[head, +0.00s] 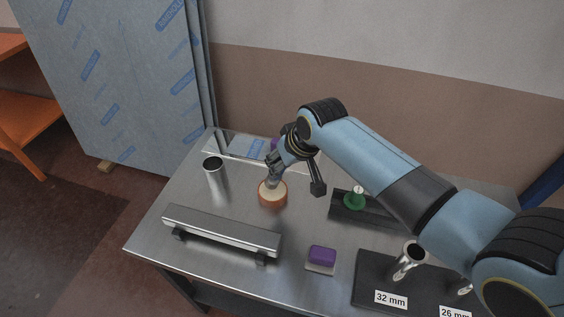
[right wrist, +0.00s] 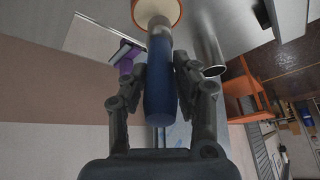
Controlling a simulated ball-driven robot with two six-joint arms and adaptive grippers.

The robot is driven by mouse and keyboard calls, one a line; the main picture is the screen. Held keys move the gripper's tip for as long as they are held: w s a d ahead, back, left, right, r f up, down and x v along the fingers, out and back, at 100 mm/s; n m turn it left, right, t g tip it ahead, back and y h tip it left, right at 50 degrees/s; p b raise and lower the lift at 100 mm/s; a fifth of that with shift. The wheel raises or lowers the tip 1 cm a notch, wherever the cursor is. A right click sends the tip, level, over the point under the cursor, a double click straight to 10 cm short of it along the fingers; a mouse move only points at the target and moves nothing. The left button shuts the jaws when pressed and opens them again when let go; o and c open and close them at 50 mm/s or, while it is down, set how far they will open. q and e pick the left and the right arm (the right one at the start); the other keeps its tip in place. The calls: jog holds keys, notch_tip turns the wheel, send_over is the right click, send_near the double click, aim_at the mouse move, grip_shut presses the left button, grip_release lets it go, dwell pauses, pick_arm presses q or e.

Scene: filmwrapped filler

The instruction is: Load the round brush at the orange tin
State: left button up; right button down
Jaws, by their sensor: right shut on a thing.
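The orange tin (head: 264,198) stands on the steel table, with a pale cream inside. It also shows at the top edge of the right wrist view (right wrist: 177,12). My right gripper (head: 274,160) is shut on the round brush, directly above the tin. In the right wrist view, my gripper fingers (right wrist: 160,68) clasp the brush's blue handle (right wrist: 160,90). The brush's metal ferrule points at the tin's inside. The bristles are not clearly visible, so I cannot tell if they touch the cream contents. My left gripper is not in view.
A steel tube (head: 214,175) stands left of the tin. A long steel bar on black feet (head: 222,232) lies in front. A purple block (head: 322,254), a green knobbed piece (head: 354,203) and a black labelled rack (head: 372,283) with steel tubes occupy the right side.

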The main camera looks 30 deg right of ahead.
jog(key=shift+f+b, duration=0.35)
jog(key=shift+f, duration=0.3)
dwell(0.6)
jog(key=shift+s+f, duration=0.1)
dwell(1.5)
notch_tip(320, 180, up, 7)
jog(key=p, duration=0.8)
dwell(0.4)
